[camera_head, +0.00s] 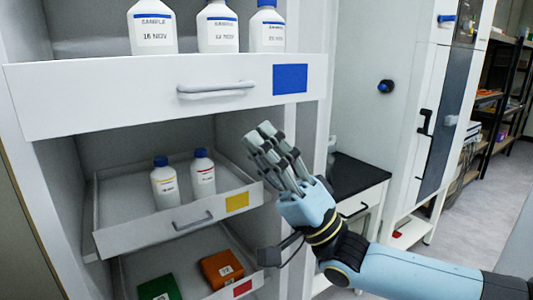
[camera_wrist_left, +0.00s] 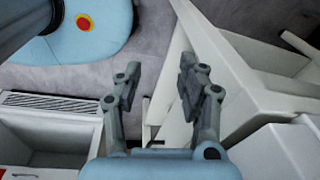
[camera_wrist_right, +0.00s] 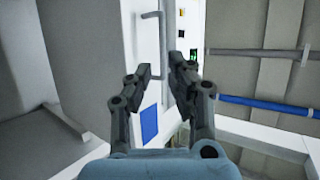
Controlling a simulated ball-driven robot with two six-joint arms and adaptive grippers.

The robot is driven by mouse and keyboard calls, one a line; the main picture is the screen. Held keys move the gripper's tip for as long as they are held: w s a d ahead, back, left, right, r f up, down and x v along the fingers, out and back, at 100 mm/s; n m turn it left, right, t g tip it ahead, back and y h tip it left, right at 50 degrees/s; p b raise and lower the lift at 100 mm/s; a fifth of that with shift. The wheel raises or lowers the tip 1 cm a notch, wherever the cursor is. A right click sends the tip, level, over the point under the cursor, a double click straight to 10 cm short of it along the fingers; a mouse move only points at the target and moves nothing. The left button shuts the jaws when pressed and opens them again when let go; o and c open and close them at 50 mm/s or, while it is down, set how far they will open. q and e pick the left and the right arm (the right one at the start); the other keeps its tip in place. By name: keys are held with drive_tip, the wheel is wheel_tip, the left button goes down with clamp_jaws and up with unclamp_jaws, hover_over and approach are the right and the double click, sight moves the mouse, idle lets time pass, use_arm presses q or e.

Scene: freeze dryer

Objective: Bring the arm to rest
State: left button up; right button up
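My right gripper (camera_head: 262,138) points up and left in front of the shelf unit, below the top drawer's right end. In the right wrist view its fingers (camera_wrist_right: 159,68) are apart with nothing between them. The top drawer (camera_head: 120,92) has a grey handle (camera_head: 217,89) and a blue label (camera_head: 290,79); the label also shows beyond the fingers in the right wrist view (camera_wrist_right: 149,125). My left gripper (camera_wrist_left: 160,66) shows only in its wrist view, fingers apart and empty, above the floor beside white furniture.
Several sample bottles (camera_head: 218,30) stand in the top drawer. The middle drawer (camera_head: 140,230), with a yellow label, holds two bottles. The lower drawer holds green (camera_head: 158,288) and orange (camera_head: 222,269) boxes. A black-topped counter (camera_head: 355,172) and white cabinet (camera_head: 400,110) stand right. Floor (camera_head: 480,205) is clear.

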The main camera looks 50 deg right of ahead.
drive_tip(key=shift+v, duration=0.85)
